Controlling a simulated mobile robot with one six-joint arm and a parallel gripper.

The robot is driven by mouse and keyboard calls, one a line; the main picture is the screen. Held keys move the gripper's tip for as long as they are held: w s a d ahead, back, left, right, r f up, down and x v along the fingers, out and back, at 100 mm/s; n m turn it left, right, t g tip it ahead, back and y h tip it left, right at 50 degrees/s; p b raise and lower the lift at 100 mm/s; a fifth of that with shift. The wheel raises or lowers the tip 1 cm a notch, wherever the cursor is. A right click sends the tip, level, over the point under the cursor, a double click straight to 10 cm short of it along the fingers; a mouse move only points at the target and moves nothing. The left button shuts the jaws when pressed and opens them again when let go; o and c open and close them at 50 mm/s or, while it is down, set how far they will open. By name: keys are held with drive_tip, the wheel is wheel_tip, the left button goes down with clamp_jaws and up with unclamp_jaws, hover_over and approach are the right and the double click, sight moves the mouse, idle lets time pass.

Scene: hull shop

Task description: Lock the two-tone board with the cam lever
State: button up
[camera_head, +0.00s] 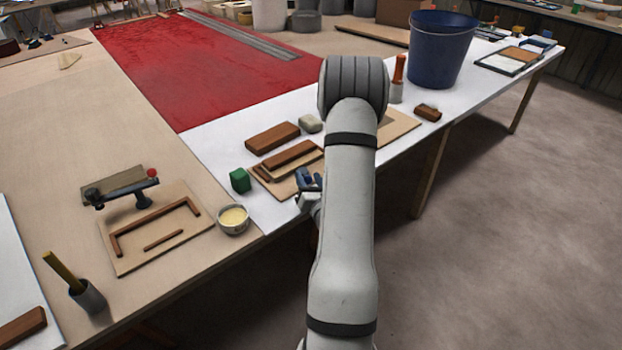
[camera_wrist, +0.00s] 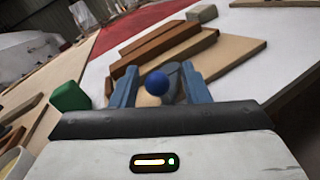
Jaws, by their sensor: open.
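My gripper (camera_wrist: 159,86) is open, its two blue fingers on either side of a blue ball knob (camera_wrist: 156,83). I cannot tell whether they touch it. A grey piece behind the knob may be part of the cam lever; the fingers partly hide it. In the head view my gripper (camera_head: 309,184) is at the near edge of a wooden fixture (camera_head: 265,182). A board with brown and tan parts (camera_head: 291,158) lies in that fixture, possibly the two-tone board.
A green block (camera_head: 240,180) and a bowl of pale paste (camera_head: 233,219) stand left of my gripper. A brown block (camera_head: 272,137) and a pale lump (camera_head: 310,123) lie behind the fixture. A blue bucket (camera_head: 441,48) stands at the back right. My arm hides part of the table.

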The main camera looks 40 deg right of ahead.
drive_tip(key=v, duration=0.1)
drive_tip(key=p+v, duration=0.1)
drive_tip(key=v, duration=0.3)
drive_tip(key=shift+s+a+r+p, duration=0.1)
drive_tip(key=shift+s+r+p, duration=0.15)
drive_tip(key=shift+r+p, duration=0.15)
drive_tip(key=s+p, duration=0.1)
drive_tip(key=p, duration=0.1)
drive_tip(key=s+p, duration=0.1)
drive_tip(key=p, duration=0.1)
drive_tip(key=shift+a+f, duration=0.35)
